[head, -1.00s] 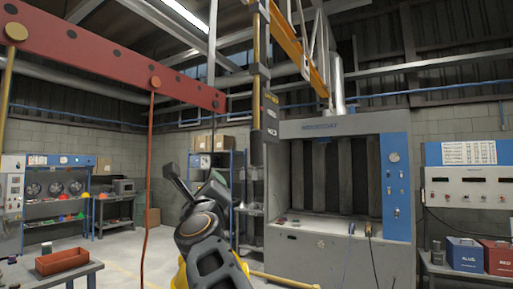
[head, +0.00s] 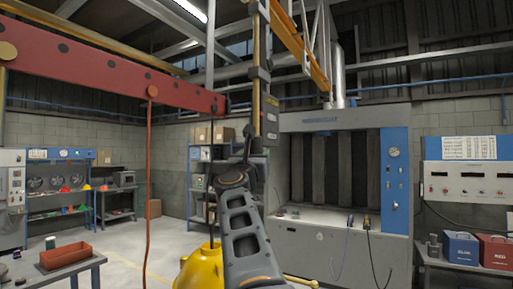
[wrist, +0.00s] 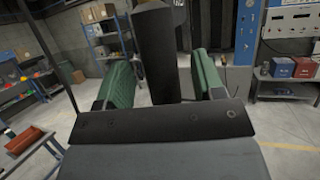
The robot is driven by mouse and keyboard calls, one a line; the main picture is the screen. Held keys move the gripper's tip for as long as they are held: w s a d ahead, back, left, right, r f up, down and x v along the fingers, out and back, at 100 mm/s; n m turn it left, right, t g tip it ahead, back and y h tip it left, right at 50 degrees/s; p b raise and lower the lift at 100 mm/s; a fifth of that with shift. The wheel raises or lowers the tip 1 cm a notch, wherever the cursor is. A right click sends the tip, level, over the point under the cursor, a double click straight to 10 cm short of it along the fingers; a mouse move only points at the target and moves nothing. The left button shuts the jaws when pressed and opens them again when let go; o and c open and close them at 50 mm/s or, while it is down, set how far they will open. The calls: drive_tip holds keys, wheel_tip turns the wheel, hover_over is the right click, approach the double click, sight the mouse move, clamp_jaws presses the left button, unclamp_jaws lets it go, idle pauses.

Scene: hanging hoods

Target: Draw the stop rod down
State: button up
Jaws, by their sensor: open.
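A brass-coloured upright rod (head: 256,60) hangs at the middle of the head view, with dark collars on it. A long dark grey block (head: 270,122) is at its lower end. I cannot tell for sure which part is the stop rod. My gripper (head: 248,145) is raised in front of the block's lower left side. In the wrist view my gripper (wrist: 164,62) is open, its green-padded fingers spread apart. A dark upright bar (wrist: 157,45) stands between them in the picture. I cannot tell whether it touches either finger; its lower end is hidden behind the gripper body.
A red beam (head: 110,82) crosses the upper left, with a red rope (head: 149,190) hanging from it. A grey booth (head: 330,235) with a blue panel stands behind on the right. A table with an orange tray (head: 66,255) is at the lower left.

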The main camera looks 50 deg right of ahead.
drive_tip(key=shift+p+x, duration=0.45)
drive_tip(key=shift+x, duration=0.85)
drive_tip(key=shift+c, duration=0.3)
clamp_jaws()
